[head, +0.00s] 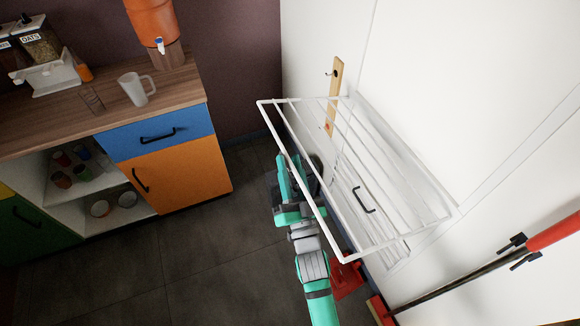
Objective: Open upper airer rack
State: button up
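The upper airer rack (307,185) is a white wire frame with several parallel bars, at the right of the head view. It stands out from the white wall, its long outer bar away from the wall. My gripper (292,168) is at the end of my teal and grey arm, by the left part of the outer bar. The rack partly covers the gripper. I cannot tell whether the gripper touches the rack or how its fingers stand. More white bars show against the wall below the rack (395,252). A dark curved handle (363,200) shows through the bars.
A wooden strip with a hook (335,95) is on the wall behind the rack. A red-handled tool (555,233) and red items (345,280) are at the lower right. A counter (185,85) with a mug (135,90) stands left. The grey floor (200,255) between is clear.

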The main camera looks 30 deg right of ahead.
aim_at(296, 191)
jog(key=v, duration=1.1)
jog(key=shift+s+r, duration=0.1)
dwell(0.4)
jog(key=v, duration=1.2)
dwell(1.0)
jog(key=shift+s, duration=0.1)
dwell(0.5)
jog(key=s+a+f+n+g+y, duration=0.2)
jog(key=s+a+n+g, duration=0.1)
jog(key=a, duration=0.5)
jog(key=s+a+f+n+g+y, duration=0.2)
jog(key=s+a+n, duration=0.3)
jog(key=a, duration=0.4)
jog(key=shift+s+g+y, duration=0.6)
jog(key=shift+s+y, duration=0.1)
jog(key=shift+s, duration=0.05)
